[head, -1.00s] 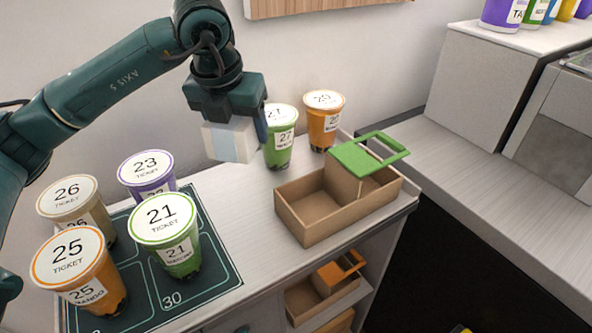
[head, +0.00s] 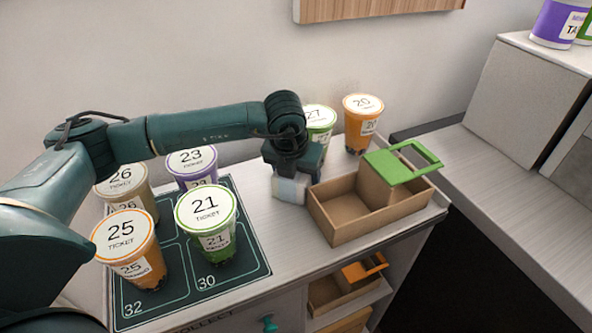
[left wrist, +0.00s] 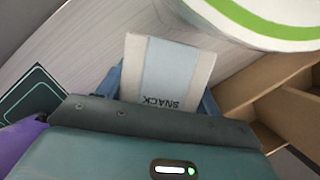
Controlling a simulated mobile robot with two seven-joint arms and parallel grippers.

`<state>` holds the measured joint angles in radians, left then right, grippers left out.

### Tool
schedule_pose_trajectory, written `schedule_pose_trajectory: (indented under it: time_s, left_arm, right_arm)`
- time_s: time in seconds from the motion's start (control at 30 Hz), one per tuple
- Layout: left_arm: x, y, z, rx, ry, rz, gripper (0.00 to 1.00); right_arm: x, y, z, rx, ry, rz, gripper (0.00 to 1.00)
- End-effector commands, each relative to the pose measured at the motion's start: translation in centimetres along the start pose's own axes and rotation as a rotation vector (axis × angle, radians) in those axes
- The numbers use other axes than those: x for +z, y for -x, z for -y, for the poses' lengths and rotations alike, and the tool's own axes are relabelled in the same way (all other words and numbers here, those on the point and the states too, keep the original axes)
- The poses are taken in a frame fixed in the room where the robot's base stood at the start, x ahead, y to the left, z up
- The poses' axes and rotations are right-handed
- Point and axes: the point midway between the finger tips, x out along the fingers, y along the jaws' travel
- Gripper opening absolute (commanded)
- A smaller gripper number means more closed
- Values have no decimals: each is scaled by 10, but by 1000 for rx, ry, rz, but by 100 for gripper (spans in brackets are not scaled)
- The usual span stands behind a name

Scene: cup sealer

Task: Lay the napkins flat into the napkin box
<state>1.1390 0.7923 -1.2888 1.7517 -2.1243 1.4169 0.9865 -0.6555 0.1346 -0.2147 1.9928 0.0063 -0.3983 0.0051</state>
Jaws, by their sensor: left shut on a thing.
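My left gripper (head: 291,180) is shut on a white napkin stack (head: 289,191) with a pale blue band. The stack also shows between the fingers in the left wrist view (left wrist: 170,72), with the word SNACK on it. It hangs low over the counter, just left of a brown open box (head: 385,218) with a green handle piece (head: 388,168) at its right end. I cannot tell whether the stack touches the counter. The box's open left compartment looks empty. The box shows at the right of the left wrist view (left wrist: 285,112). My right gripper is not in view.
Cup 27 (head: 320,118) and cup 20 (head: 362,125) stand behind the gripper and box. Cups 21 (head: 208,225), 25 (head: 130,250), 23 (head: 192,165) and 26 (head: 123,182) stand on the dark mat (head: 245,265) at left. Bare counter lies before the box.

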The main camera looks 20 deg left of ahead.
Motion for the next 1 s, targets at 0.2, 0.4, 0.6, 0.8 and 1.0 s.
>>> schedule_pose_trajectory:
  time_s: [0.2,0.4,0.6,0.8,1.0]
  left_arm:
    - [-3,-6,-2,3,1,-2,36]
    - [-5,-10,-2,2,1,-2,36]
    - [-4,-9,-2,2,1,-3,80]
    - [-4,-9,-2,2,1,-3,87]
    - [-3,-4,-2,2,1,-3,87]
  right_arm:
    - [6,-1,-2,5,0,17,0]
    - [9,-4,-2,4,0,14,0]
    - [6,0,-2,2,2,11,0]
    - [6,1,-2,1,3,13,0]
    - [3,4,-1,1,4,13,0]
